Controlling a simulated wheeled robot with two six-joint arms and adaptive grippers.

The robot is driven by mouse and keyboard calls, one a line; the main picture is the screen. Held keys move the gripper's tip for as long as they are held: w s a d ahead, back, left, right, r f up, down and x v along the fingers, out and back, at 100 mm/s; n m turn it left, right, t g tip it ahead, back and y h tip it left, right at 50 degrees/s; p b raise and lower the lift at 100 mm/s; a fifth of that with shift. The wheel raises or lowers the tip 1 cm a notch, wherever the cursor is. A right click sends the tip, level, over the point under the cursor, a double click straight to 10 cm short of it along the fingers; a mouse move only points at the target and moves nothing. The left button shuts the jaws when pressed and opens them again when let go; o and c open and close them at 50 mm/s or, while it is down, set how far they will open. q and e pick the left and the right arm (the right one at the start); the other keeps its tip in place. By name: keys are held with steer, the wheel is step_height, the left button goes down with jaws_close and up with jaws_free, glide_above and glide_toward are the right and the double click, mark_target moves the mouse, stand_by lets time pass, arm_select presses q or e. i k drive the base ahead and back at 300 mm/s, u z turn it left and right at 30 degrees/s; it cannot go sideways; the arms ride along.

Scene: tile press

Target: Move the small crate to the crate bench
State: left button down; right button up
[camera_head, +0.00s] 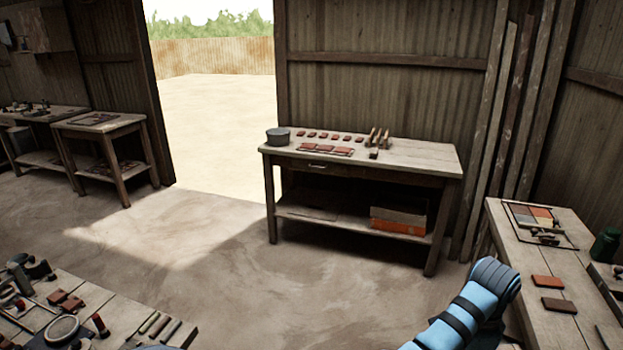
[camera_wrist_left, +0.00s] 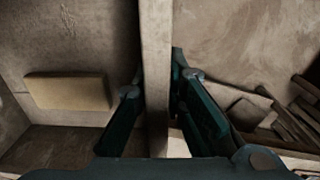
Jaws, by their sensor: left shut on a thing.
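In the left wrist view my left gripper (camera_wrist_left: 157,78) is shut on a pale upright wall, one finger on each side of it. The wall looks like the side of the small crate (camera_wrist_left: 156,30), whose inside lies on the left of the picture. A tan block (camera_wrist_left: 66,91) lies inside it. The rest of the crate is out of frame, and I cannot make it out in the head view. My left gripper is not in the head view. My right gripper is in neither view. I cannot tell which bench is the crate bench.
A wooden bench (camera_head: 415,152) with red tiles and a dark pot (camera_head: 278,136) stands ahead; an orange-and-grey box (camera_head: 399,215) is on its shelf. Cluttered tables stand at left, lower left (camera_head: 113,300) and right (camera_head: 495,220). The floor (camera_head: 210,255) between is clear.

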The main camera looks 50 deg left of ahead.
mark_target(414, 158)
steer(key=u, duration=0.15)
steer(key=k, duration=0.4)
steer(key=u, duration=0.6)
steer(key=i, duration=1.9)
steer(key=u, duration=0.35)
steer(key=i, duration=3.15)
steer(key=z, duration=0.45)
